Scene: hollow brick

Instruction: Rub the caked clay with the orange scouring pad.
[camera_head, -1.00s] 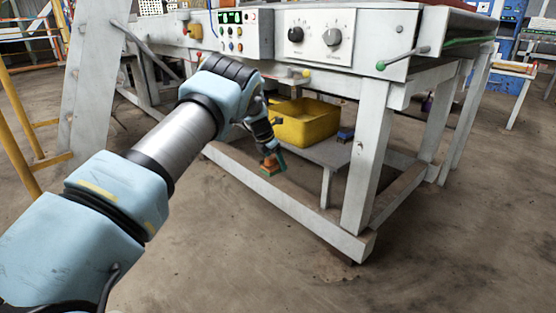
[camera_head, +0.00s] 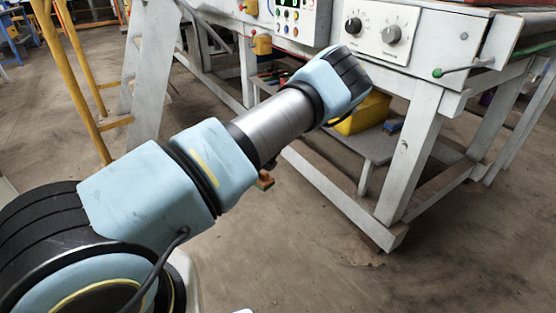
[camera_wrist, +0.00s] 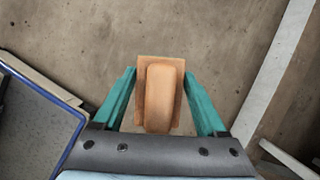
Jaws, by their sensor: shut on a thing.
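The orange scouring pad (camera_wrist: 160,95) is a block with a raised, rounded grip on a flat base. My gripper (camera_wrist: 160,100) is shut on it, with one teal finger on each side, in the wrist view. Bare concrete floor shows beyond the pad. In the head view the pad (camera_head: 265,180) shows small below my arm, near the lower rail of the machine frame; my arm hides most of the gripper there. I cannot make out the caked clay for sure in either view.
The white machine frame (camera_head: 405,160) with knobs and legs stands at the right, a yellow bin (camera_head: 365,115) on its low shelf. A blue-edged dark panel (camera_wrist: 35,125) is at the left in the wrist view, a pale beam (camera_wrist: 275,75) at the right. Foreground floor is open.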

